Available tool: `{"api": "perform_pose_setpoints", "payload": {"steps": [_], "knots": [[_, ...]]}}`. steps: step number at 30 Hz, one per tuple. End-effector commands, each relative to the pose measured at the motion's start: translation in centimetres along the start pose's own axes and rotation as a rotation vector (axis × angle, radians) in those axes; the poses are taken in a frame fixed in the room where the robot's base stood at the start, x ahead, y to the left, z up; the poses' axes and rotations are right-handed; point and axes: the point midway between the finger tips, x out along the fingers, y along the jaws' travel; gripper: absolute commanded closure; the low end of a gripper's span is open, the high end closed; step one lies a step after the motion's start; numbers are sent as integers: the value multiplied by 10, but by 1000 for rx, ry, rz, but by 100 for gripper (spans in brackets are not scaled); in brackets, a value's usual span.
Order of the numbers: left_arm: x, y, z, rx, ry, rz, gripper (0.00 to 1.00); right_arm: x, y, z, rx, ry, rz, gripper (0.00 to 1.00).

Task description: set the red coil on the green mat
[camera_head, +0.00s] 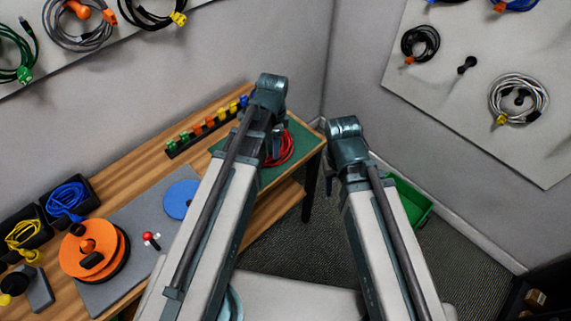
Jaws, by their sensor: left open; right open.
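The red coil (286,147) lies on the green mat (300,152) at the right end of the wooden table. My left gripper (272,157) is over the mat at the left side of the coil, with its jaws open. The gripper and arm hide the coil's left part and much of the mat. I cannot tell whether the fingers touch the coil. My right gripper (345,150) is open, off to the right of the table's end and apart from the coil. Its fingertips are mostly hidden by my arm.
A rack of colored blocks (208,127) stands behind the mat. A blue disc (181,199) and an orange spool (92,250) sit on the left of the table. Blue and yellow coils lie in black bins. A green bin (410,200) is on the floor. Cables hang on wall panels.

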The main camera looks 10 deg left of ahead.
Motion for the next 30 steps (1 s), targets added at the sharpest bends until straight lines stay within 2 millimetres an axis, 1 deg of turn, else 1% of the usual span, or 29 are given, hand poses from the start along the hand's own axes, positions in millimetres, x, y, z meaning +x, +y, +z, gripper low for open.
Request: {"api": "perform_pose_setpoints", "payload": {"steps": [1,3,6,9,12,15,18,30], "knots": [[0,28,-5,-86,-10,-1,38,0,0,0,0,0,0,50],[-1,53,-12,-225,-25,-5,38,0,0,0,0,0,0,50],[-1,86,-18,-411,-43,-17,38,0,0,0,0,0,0,50],[-2,111,-22,-566,-54,-30,38,0,0,0,0,0,0,50],[-2,128,-23,-680,-61,-42,38,0,0,0,0,0,0,50],[-2,137,-24,-749,-65,-50,38,0,0,0,0,0,0,50],[-3,140,-25,-780,-67,-53,38,0,0,0,0,0,0,50],[-3,139,-25,-785,-66,-53,38,0,0,0,0,0,0,50]]}}
